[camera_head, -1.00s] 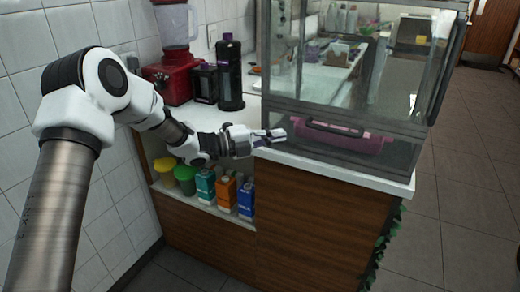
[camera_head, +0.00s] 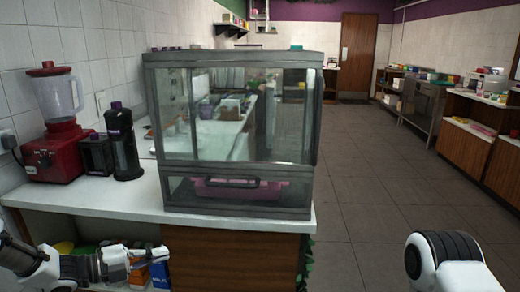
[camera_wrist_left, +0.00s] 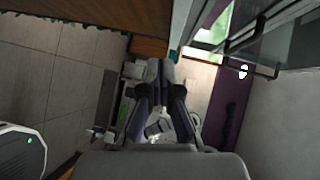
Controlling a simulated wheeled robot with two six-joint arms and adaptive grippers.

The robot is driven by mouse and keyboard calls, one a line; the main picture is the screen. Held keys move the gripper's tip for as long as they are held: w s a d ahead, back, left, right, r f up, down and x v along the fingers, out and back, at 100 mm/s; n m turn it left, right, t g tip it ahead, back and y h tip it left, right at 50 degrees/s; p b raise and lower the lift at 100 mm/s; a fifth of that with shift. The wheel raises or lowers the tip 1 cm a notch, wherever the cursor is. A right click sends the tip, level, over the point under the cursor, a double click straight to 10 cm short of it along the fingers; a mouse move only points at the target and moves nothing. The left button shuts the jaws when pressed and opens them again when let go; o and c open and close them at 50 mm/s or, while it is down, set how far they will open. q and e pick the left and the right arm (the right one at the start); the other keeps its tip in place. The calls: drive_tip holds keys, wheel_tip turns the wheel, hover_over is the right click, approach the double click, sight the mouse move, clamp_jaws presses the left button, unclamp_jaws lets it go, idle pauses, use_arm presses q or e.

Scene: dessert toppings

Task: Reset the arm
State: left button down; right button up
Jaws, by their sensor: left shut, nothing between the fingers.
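My left gripper (camera_head: 150,258) is at the lower left of the head view, in front of the counter's open shelf and below its top edge. Its fingers are shut with nothing between them. In the left wrist view the closed fingers (camera_wrist_left: 160,72) point up the picture, touching nothing that I can see. Part of my right arm (camera_head: 445,265) shows at the lower right of the head view, but its gripper is out of frame.
A glass display case (camera_head: 235,115) with a pink object (camera_head: 280,192) inside stands on the white counter (camera_head: 100,197). A red blender (camera_head: 60,145) and a black bottle (camera_head: 124,145) stand at left. Cartons crowd the shelf behind the gripper. The tiled floor (camera_head: 365,225) at right is clear.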

use_arm(q)
drive_tip(key=s+d+f+n+g+y, duration=0.25)
drive_tip(key=s+f+n, duration=0.2)
drive_tip(key=f, duration=0.35)
drive_tip(key=s+d+f+n+g+y, duration=0.1)
drive_tip(key=s+d+f+n, duration=0.25)
drive_tip(key=s+f, duration=0.4)
drive_tip(key=s+d+f+n+g+y, duration=0.1)
drive_tip(key=s+d+f+n+y, duration=0.2)
drive_tip(key=f, duration=0.7)
drive_tip(key=s+a+f+n+g+y, duration=0.2)
drive_tip(key=s+a+n+g+y, duration=0.1)
drive_tip(key=s+n, duration=0.6)
drive_tip(key=s+a+f+n+g+y, duration=0.2)
drive_tip(key=s+a+f+n+y, duration=0.15)
drive_tip(key=s+n, duration=0.55)
wheel_tip(320, 180, up, 13)
drive_tip(key=s+m+p, duration=0.1)
drive_tip(key=p, duration=1.1)
drive_tip(key=shift+s, duration=0.15)
drive_tip(key=shift+r, duration=0.1)
